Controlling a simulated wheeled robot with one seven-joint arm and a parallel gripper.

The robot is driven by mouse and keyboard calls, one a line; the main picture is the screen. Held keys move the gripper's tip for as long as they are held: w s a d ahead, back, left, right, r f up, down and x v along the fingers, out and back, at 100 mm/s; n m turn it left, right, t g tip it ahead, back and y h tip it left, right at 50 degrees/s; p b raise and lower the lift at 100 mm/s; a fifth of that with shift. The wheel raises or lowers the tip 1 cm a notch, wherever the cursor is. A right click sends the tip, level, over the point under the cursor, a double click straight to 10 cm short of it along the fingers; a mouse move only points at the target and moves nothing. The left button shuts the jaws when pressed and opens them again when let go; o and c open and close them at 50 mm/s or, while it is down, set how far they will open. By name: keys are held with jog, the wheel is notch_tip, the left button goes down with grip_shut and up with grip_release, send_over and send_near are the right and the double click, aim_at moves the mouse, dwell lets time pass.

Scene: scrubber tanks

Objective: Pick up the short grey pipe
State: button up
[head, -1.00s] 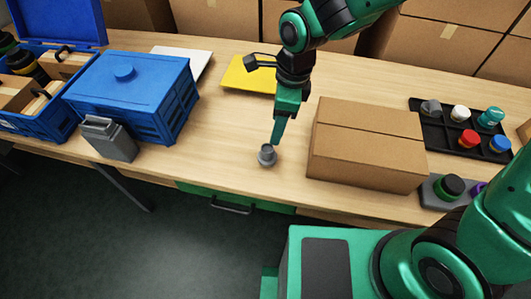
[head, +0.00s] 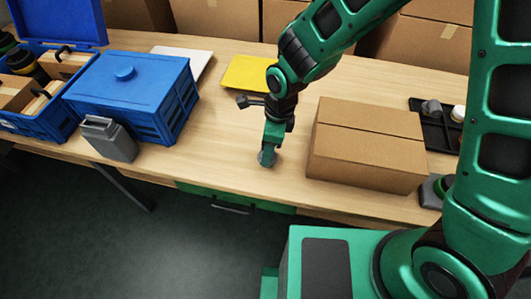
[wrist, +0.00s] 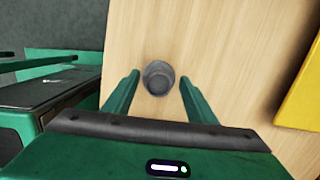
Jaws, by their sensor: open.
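The short grey pipe (head: 265,159) stands on the wooden table near its front edge, partly hidden by my gripper in the head view. In the wrist view the pipe (wrist: 158,78) shows from above as a round grey piece with a dark inside. My gripper (head: 270,150) is low over the table at the pipe. In the wrist view the two green fingers of my gripper (wrist: 158,88) are apart, one on each side of the pipe, with bare wood showing between each finger and the pipe.
A closed cardboard box (head: 368,145) stands just right of my gripper. A blue crate with a lid (head: 130,90) and a grey bin (head: 108,138) are on the left. A yellow sheet (head: 249,74) lies behind. The wood left of the pipe is clear.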

jog(key=shift+f, duration=0.35)
jog(key=shift+c, duration=0.4)
jog(key=c, duration=1.1)
jog(key=shift+r, duration=0.1)
